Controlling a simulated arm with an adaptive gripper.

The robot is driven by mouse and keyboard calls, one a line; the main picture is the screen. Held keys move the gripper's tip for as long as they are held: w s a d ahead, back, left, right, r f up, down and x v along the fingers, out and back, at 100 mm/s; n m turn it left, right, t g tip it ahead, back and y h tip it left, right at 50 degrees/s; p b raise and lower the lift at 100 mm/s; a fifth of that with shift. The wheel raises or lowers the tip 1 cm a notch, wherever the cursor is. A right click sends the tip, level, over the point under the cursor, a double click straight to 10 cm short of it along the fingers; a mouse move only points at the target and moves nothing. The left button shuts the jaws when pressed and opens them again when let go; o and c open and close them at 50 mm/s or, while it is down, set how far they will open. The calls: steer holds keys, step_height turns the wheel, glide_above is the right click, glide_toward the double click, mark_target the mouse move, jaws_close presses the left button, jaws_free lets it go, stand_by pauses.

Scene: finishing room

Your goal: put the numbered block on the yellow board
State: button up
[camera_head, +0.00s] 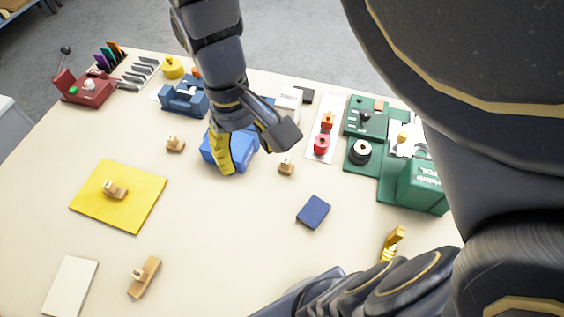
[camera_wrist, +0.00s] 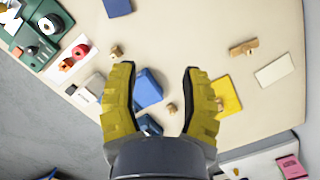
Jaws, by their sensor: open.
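The yellow board (camera_head: 145,208) lies flat on the left of the table, and a small wooden block (camera_head: 115,189) rests on it. Other small wooden blocks stand right of the board (camera_head: 175,145) and right of my gripper (camera_head: 287,167). A longer wooden piece (camera_head: 147,278) lies near the front. I cannot make out a number on any of them. My gripper (camera_head: 250,152) is open above a blue box (camera_head: 246,158). In the wrist view the blue box (camera_wrist: 148,88) shows between the spread fingers (camera_wrist: 160,68), and the yellow board (camera_wrist: 229,96) is to their right.
A dark blue block (camera_head: 313,212) and a white card (camera_head: 70,286) lie on the table. A red device (camera_head: 88,90), a blue vise-like tool (camera_head: 184,98) and green equipment (camera_head: 420,188) line the back and right. The middle front is clear.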

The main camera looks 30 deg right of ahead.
steer(key=s+d+f+m, duration=0.1)
steer(key=s, duration=0.9)
steer(key=shift+s+f+y, duration=0.15)
steer(key=shift+s+y, duration=0.15)
